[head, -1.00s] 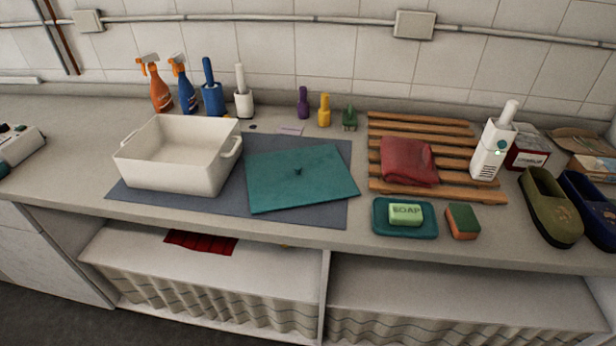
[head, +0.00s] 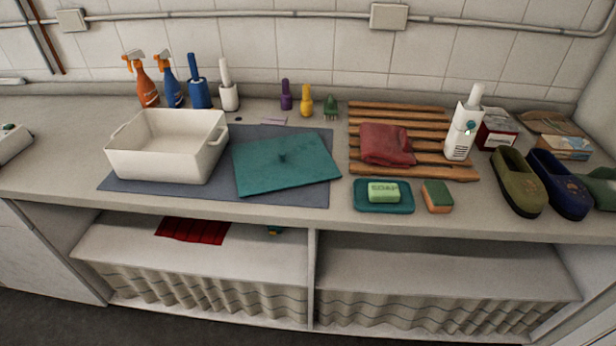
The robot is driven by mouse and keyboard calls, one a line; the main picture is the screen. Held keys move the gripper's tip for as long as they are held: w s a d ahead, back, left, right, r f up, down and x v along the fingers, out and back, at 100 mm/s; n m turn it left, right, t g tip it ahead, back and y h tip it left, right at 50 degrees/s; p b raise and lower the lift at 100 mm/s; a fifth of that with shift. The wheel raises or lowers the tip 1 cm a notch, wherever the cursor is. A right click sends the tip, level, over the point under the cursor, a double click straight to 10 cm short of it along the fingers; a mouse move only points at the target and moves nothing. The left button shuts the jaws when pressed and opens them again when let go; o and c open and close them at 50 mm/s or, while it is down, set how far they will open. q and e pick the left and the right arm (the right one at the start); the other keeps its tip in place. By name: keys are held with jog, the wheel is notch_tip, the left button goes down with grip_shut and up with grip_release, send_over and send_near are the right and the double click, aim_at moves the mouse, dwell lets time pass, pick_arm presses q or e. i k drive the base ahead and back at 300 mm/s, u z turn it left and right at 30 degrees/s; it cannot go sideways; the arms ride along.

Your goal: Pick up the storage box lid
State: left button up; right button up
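The storage box lid (head: 285,166) is a flat teal rectangle with a small dark knob (head: 282,157) in its middle. It lies on a blue-grey mat (head: 230,195), set at a slant, with its right corner past the mat's edge. The white storage box (head: 155,161) stands open and upright on the mat, just left of the lid. Neither of my grippers shows in the head view.
A teal soap dish (head: 408,203) with soap and a sponge (head: 437,197) sit right of the lid. Behind them is a wooden rack (head: 377,142) with a red cloth (head: 387,145). Spray bottles (head: 146,85) and brushes line the wall. The counter's front strip is clear.

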aim_at(268, 166)
jog(key=z, duration=0.5)
jog(key=k, duration=1.1)
jog(key=u, duration=0.35)
jog(key=i, duration=0.75)
jog(key=u, duration=0.55)
jog(key=i, duration=0.9)
jog(key=z, duration=0.5)
